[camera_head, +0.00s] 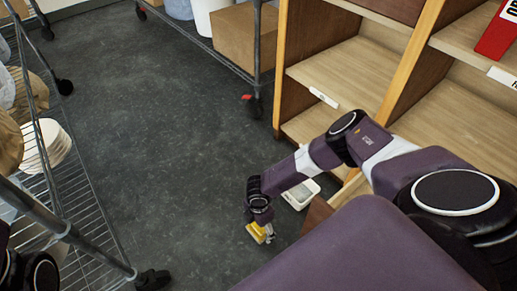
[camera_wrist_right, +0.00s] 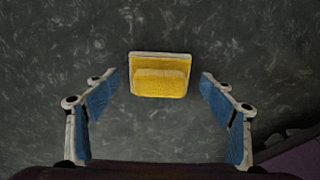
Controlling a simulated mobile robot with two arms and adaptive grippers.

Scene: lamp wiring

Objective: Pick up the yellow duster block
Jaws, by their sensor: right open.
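The yellow duster block (camera_wrist_right: 160,83) has a pale edge and a raised middle. It lies on the dark floor in the right wrist view, centred ahead of and between the blue-padded fingers. My right gripper (camera_wrist_right: 160,92) is open and empty, with clear space on both sides of the block. In the head view the block (camera_head: 255,232) shows as a small yellow patch beside the right gripper (camera_head: 265,236), which points down and partly hides it. I cannot tell how high the fingers are above the floor. My left gripper does not show; only a dark part of that arm is at the lower left.
A small white tray (camera_head: 301,194) is on the floor beside my right forearm. Wooden shelves (camera_head: 345,72) stand at right, holding a red binder (camera_head: 497,35). A wire rack (camera_head: 75,200) stands at left. A cardboard box (camera_head: 235,38) is at the back. The middle floor is clear.

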